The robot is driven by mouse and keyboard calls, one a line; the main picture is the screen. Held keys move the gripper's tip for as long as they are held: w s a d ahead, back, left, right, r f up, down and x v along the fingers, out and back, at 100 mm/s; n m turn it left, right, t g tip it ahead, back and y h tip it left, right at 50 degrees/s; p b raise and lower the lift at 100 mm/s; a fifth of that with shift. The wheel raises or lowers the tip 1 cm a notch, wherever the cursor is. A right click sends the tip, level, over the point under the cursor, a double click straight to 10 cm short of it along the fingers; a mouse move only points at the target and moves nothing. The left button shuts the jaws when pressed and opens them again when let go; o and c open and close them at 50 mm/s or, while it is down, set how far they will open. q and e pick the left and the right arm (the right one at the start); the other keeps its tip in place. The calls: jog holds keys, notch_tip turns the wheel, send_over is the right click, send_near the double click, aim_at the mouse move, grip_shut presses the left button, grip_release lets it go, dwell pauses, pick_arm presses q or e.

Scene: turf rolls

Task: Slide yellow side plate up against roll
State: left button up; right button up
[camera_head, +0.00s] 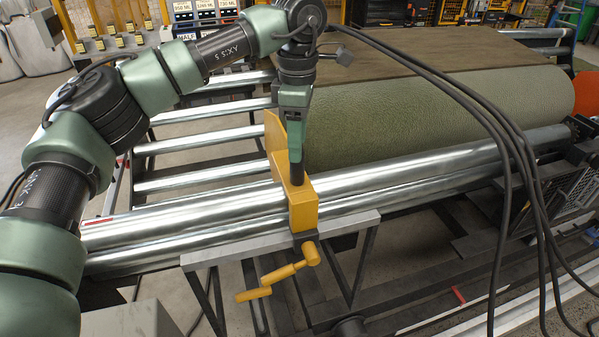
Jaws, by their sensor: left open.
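The yellow side plate (276,142) stands upright at the left end of the green turf roll (430,112). Its yellow block (303,208) straddles the front metal rollers, with a yellow crank handle (280,276) below. My left gripper (298,178) points down from above at the plate's right face, beside the block. It is open, but its fingers are dark and partly overlap the plate, so contact is unclear. My gripper and arm cover the roll's left end, so I cannot tell whether plate and roll touch. My right gripper is not in view.
Long metal rollers (180,222) run left and right beneath the plate. A grey ledge (230,252) lies in front. Black cables (500,150) hang across the right side. A brown surface (430,52) lies behind the roll. Left of the plate, the rollers are clear except for my arm.

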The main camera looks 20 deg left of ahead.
aim_at(298, 168)
pick_arm(q)
jog(key=shift+s+f, duration=0.15)
jog(key=shift+f, duration=0.2)
notch_tip(298, 168, down, 6)
jog(key=p, duration=0.2)
jog(key=shift+f+p, duration=0.1)
jog(key=shift+p, duration=0.3)
jog(key=shift+f, duration=0.35)
grip_shut()
jog(key=shift+r, duration=0.1)
dwell(0.4)
